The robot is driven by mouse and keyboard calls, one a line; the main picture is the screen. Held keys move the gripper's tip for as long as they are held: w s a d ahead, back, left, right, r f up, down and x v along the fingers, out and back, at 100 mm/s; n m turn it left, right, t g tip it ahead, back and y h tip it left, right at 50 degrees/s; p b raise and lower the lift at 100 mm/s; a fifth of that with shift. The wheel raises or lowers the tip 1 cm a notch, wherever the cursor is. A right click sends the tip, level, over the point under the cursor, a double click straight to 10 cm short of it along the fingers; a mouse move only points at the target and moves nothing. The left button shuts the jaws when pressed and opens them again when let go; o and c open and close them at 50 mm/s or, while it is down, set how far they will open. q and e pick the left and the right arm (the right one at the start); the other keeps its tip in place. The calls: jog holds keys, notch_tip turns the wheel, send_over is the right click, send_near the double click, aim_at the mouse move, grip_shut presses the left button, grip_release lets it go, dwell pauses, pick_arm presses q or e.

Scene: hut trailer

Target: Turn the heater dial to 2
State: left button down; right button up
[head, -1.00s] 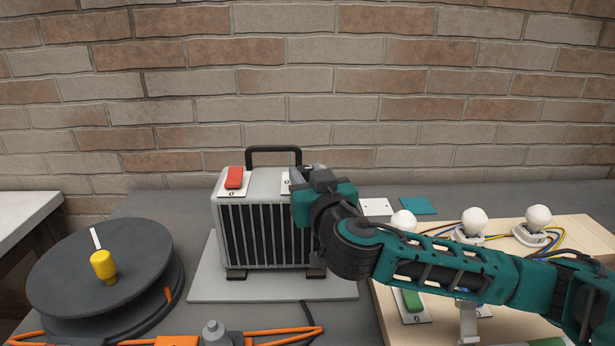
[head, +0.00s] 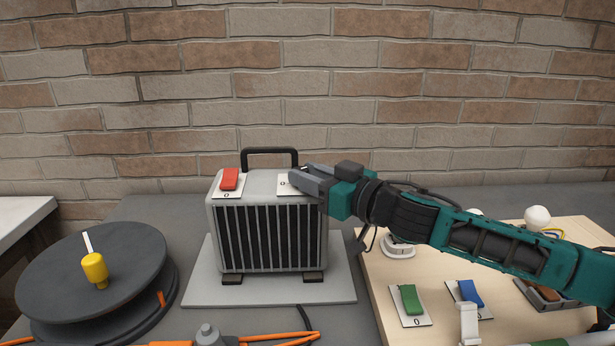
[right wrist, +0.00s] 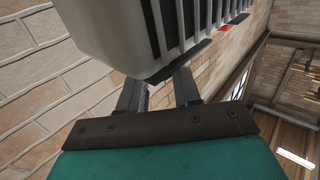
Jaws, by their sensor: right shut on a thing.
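The heater (head: 218,192) is a light grey box with dark grille bars and a black top handle, standing upright on a grey board. It also fills the top of the right wrist view (right wrist: 105,30). A white dial plate (head: 285,187) with a 0 mark lies at the right of its top. My right gripper (head: 303,179) is over this plate, shut on the dial, which its fingers hide. I cannot read the dial's setting. In the right wrist view both fingers (right wrist: 158,92) reach past the heater's edge. My left gripper is not in view.
A red rocker switch (head: 229,179) sits at the top left of the heater. A cable reel (head: 55,265) stands at the left. A wooden board (head: 375,290) with green (head: 410,298) and blue (head: 470,293) switches and bulbs is at the right. A brick wall rises behind.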

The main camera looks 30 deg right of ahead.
jog(key=shift+w+d+r+n+g+y+p, duration=0.1)
jog(key=shift+d+r+n+g+y+p, duration=0.1)
jog(key=shift+n+g+y+p, duration=0.25)
jog(key=shift+w+d+r+n+g+y+p, duration=0.1)
jog(key=shift+d+n+g+y+p, duration=0.1)
jog(key=shift+n+y, duration=0.35)
jog(key=shift+f+n+g+y+p, duration=0.1)
jog(key=shift+n+g+y+p, duration=0.4)
jog(key=shift+y, duration=0.7)
jog(key=shift+w+d+n+g+y, duration=0.1)
jog(key=shift+n+g+y, duration=0.5)
jog(key=shift+n, duration=0.1)
jog(key=shift+f+n+g+y, duration=0.15)
jog(key=shift+n+g+y, duration=0.35)
jog(key=shift+g+y, duration=0.2)
jog(key=shift+f, duration=0.1)
jog(key=o, duration=1.1)
jog(key=shift+w, duration=0.1)
jog(key=shift+c, duration=0.2)
